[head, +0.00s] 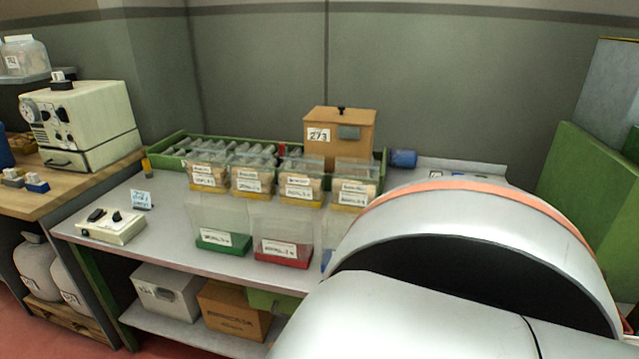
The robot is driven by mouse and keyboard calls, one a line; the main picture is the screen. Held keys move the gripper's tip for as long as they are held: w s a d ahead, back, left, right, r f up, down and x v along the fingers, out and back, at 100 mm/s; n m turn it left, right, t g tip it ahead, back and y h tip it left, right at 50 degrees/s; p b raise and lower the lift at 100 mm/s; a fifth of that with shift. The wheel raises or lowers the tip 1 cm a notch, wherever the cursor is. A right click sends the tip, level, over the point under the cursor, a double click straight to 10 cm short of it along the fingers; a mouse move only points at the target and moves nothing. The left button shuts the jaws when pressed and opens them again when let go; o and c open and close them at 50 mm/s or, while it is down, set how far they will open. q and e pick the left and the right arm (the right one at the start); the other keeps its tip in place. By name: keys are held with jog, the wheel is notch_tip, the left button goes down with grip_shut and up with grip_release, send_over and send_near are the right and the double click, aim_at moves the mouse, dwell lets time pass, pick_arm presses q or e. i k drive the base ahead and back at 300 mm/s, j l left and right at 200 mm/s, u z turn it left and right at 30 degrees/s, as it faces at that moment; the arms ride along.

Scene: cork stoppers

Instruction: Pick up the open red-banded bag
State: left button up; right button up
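The open red-banded bag (284,228) stands upright on the grey table, a clear bag with a red band and a white label at its base. A similar clear bag with a green band (222,219) stands just left of it. A third bag with a blue band (327,258) is mostly hidden behind my large silver arm at the right. Neither gripper is in view.
A row of filled yellow-based bags (251,181) stands behind, before a green tray (172,147) and a brown box (340,139). A small white device (111,228) sits at the table's left.

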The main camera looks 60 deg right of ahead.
aim_at(283, 232)
jog(key=z, duration=1.85)
